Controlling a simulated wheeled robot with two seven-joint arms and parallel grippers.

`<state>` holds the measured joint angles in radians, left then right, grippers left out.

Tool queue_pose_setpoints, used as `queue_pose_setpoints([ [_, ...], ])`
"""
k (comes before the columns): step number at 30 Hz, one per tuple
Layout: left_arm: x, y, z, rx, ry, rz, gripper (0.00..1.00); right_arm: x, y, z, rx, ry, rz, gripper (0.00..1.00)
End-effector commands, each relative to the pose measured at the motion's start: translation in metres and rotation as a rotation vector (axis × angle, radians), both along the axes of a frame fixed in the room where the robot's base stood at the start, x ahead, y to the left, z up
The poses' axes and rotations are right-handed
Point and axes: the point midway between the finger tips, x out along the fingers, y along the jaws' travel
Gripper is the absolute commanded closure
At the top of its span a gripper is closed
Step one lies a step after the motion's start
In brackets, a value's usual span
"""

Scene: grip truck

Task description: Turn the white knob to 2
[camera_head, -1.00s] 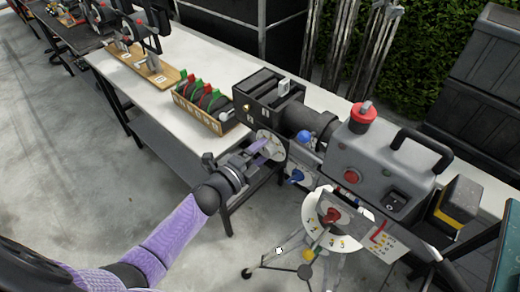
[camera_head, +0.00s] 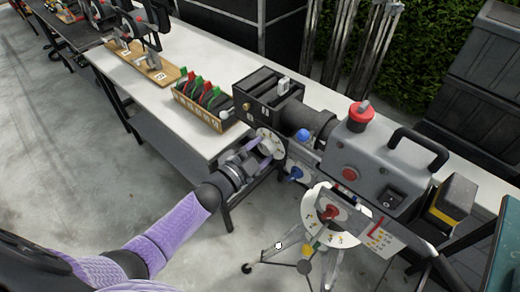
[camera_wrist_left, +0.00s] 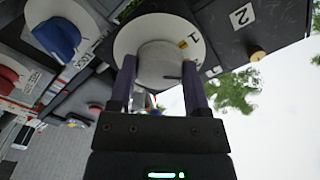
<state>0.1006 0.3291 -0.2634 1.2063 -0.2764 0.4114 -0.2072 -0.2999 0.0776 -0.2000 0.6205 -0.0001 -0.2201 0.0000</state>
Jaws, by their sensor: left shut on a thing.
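The white knob (camera_wrist_left: 160,66) sits on a round white dial on a dark panel in the left wrist view. The numbers 1 and 2 show beside it, and a yellow mark on the dial is close to the 1. My left gripper (camera_wrist_left: 157,82) has its two purple fingers on either side of the knob, shut on it. In the head view my left gripper (camera_head: 261,150) reaches the white dial (camera_head: 270,142) at the front of the grey machine, and the knob is mostly hidden by the fingers. My right gripper is not in view.
A blue knob (camera_head: 295,174) and a red knob on a larger white dial (camera_head: 310,212) are to the right of the gripper. A box of green and red items (camera_head: 205,103) stands on the white table (camera_head: 175,120). A tripod (camera_head: 304,266) stands below.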

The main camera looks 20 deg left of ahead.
Motion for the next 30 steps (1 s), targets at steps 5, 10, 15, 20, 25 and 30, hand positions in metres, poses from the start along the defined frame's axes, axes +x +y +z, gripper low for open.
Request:
queue_pose_setpoints([
  [5,-0.0005,0.0,-0.0013,-0.016,0.01,0.001,0.97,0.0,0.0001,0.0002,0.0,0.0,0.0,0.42],
  [10,-0.0006,0.0,-0.0015,-0.019,0.012,0.0,0.97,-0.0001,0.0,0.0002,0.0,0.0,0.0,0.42],
  [15,-0.0006,0.0,-0.0015,-0.018,0.011,0.0,0.97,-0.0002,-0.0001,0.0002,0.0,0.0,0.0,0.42],
  [20,-0.0006,-0.0001,-0.0013,-0.018,0.01,0.0,0.13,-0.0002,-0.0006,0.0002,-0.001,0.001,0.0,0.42],
  [25,-0.0003,0.0,-0.0007,-0.018,0.008,0.0,0.03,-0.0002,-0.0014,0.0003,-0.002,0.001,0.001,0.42],
  [30,-0.0017,0.0005,-0.0006,-0.018,0.008,0.0,0.03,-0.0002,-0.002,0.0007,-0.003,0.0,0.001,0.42],
])
